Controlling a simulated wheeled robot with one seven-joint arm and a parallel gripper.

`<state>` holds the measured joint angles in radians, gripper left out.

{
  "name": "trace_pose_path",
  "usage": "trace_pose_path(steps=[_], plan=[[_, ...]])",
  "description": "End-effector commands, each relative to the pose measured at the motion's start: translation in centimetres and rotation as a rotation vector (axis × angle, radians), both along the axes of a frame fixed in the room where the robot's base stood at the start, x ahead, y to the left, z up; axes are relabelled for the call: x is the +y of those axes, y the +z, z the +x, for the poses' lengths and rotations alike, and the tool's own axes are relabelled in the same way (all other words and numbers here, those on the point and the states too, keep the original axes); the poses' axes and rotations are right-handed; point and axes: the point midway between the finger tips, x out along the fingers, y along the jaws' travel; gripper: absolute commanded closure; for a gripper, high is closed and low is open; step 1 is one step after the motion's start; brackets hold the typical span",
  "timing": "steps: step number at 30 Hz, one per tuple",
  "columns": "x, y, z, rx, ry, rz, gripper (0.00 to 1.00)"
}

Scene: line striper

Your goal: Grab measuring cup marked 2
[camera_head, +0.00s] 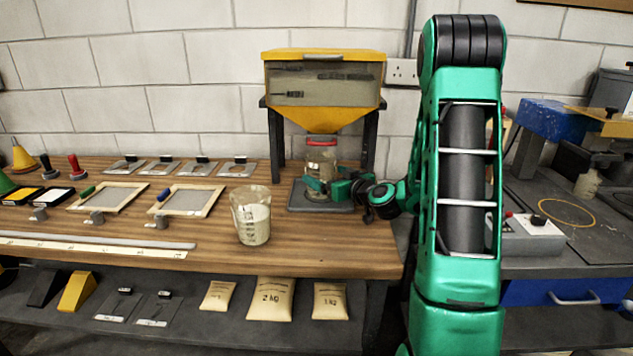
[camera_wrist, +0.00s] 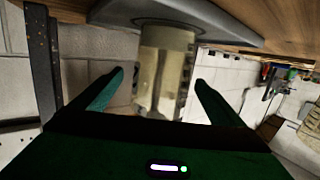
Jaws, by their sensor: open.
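A clear measuring cup (camera_head: 320,161) stands on the dark base plate (camera_head: 322,205) under the yellow hopper; its lower part is partly hidden by my gripper. My gripper (camera_head: 318,187) is open at that cup, reaching in from the right. In the wrist view the same cup (camera_wrist: 163,72) appears upside down between my two spread fingers, with a gap on each side. A second measuring cup (camera_head: 251,217), holding pale material, stands upright on the wooden bench, left of and nearer than the hopper. I cannot read a 2 on either cup.
The hopper (camera_head: 322,85) stands on dark legs on both sides of the cup. Framed screens (camera_head: 187,201), metal plates (camera_head: 237,168) and a long ruler (camera_head: 90,247) lie to the left. The bench's front right is clear. Bags (camera_head: 270,299) sit on the lower shelf.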

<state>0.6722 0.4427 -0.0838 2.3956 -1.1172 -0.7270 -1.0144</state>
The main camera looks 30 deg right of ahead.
Motion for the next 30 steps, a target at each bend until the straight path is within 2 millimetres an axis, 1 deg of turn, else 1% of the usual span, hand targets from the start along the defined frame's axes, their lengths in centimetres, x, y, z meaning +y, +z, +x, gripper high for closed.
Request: trace_pose_path(steps=[3,7,11,17,20,21,24,25,26,30], plan=[[0.4,-0.2,1.9,-0.002,0.005,-0.001,0.07],[0.4,-0.4,3.3,-0.001,0.003,-0.002,0.07],[0.3,-0.5,4.0,-0.001,0.001,-0.001,0.07],[0.3,-0.5,4.0,-0.001,0.001,0.000,0.07],[0.3,-0.5,4.0,-0.001,0.001,0.000,0.29],[0.3,-0.5,4.0,-0.001,0.001,0.000,0.38],[0.3,-0.5,4.0,0.000,0.001,0.000,0.59],[0.3,-0.5,4.0,-0.002,0.001,-0.001,0.59],[0.3,-0.5,4.0,-0.002,0.001,-0.001,0.64],[0.3,-0.5,4.0,-0.002,0.001,-0.001,0.64]])
